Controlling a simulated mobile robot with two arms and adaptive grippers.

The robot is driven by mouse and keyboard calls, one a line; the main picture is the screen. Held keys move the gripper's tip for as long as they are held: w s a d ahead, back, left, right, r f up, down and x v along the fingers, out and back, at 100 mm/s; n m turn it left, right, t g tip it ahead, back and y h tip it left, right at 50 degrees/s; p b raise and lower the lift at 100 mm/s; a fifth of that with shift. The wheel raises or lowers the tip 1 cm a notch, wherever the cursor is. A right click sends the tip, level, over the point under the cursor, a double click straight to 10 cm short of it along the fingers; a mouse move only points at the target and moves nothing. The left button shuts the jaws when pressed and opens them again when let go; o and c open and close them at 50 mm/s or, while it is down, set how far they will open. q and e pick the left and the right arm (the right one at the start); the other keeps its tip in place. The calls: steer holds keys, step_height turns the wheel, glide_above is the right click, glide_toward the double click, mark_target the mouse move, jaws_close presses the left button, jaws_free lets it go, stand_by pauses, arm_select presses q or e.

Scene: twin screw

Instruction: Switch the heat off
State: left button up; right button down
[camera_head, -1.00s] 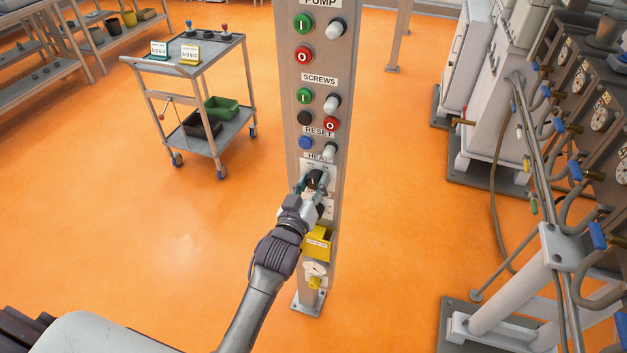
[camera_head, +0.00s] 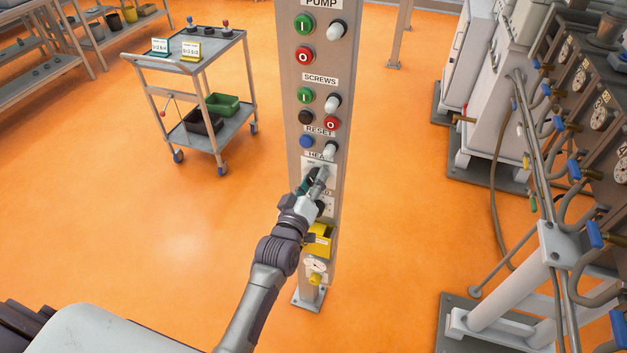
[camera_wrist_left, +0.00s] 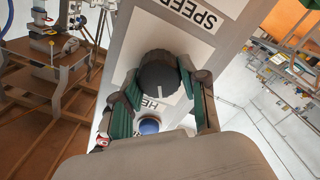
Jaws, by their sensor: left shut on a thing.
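The heat switch is a black round knob (camera_wrist_left: 158,76) with a short white mark, on a light plate (camera_head: 309,167) under the HEAT label (camera_head: 317,155) on the grey control post. My left gripper (camera_head: 314,183) is at this plate and covers most of the knob in the head view. In the left wrist view, its green-padded fingers (camera_wrist_left: 157,96) are shut around the knob, one on each side. The white mark on the knob faces the HEAT label side. The plate's position words are too small or hidden to read. My right gripper is not in view.
Above are the blue reset button (camera_head: 306,141), a white lamp (camera_head: 330,150) and several green, red and black buttons. A yellow box (camera_head: 319,241) sits just below my gripper. A cart (camera_head: 207,70) stands left; machines (camera_head: 500,110) stand right. Orange floor between is clear.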

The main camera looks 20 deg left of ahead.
arm_select(q)
steer(key=o, duration=1.1)
steer(key=shift+o, duration=0.2)
steer(key=s, duration=1.2)
steer(key=shift+a, duration=0.2)
